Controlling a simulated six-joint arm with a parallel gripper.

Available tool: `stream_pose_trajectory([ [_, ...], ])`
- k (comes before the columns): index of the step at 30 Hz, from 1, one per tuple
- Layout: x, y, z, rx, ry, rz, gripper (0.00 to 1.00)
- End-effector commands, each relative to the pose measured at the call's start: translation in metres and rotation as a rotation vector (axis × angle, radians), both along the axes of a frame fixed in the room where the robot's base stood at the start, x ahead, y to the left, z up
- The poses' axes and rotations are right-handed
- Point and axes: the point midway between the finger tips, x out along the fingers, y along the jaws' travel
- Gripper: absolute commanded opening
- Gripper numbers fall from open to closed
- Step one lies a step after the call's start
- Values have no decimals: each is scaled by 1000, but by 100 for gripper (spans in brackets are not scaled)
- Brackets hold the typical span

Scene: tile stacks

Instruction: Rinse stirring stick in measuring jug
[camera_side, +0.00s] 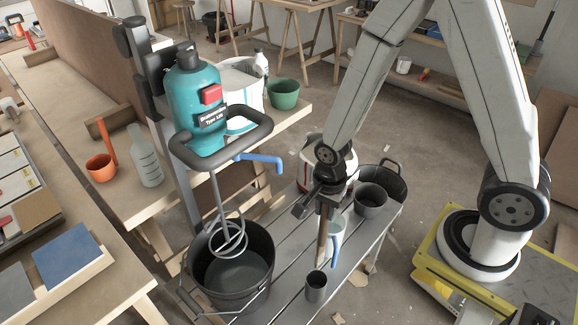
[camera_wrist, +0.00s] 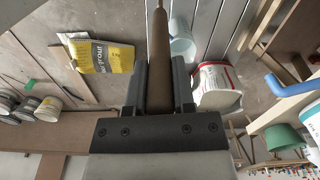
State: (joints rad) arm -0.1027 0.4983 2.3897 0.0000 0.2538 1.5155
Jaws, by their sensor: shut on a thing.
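My gripper (camera_side: 326,203) is shut on the brown stirring stick (camera_side: 321,237), which hangs nearly upright below the jaws. In the wrist view the stick (camera_wrist: 159,40) runs away from between the two dark fingers (camera_wrist: 160,82). A pale blue jug (camera_side: 337,240), which looks like the measuring jug, stands on the slatted bench just right of the stick in the side view. It also shows in the wrist view (camera_wrist: 184,50), to the right of the stick. The stick appears beside the jug, not in it. The jug's inside is hidden in the side view.
A dark grey cup (camera_side: 316,286) stands on the bench (camera_side: 283,252) near the stick's lower end. A black bucket (camera_side: 205,267) with a mixer whisk stands left. A grey pot (camera_side: 371,199) and a white-red tub (camera_wrist: 217,90) are close to the jug.

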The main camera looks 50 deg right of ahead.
Motion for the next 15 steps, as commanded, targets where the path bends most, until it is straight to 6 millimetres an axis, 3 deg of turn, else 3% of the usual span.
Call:
stream_pose_trajectory([
  [8, 17, -21, 2, 0, -1, -6, 0],
  [15, 43, -66, 5, 0, -2, -9, 0],
])
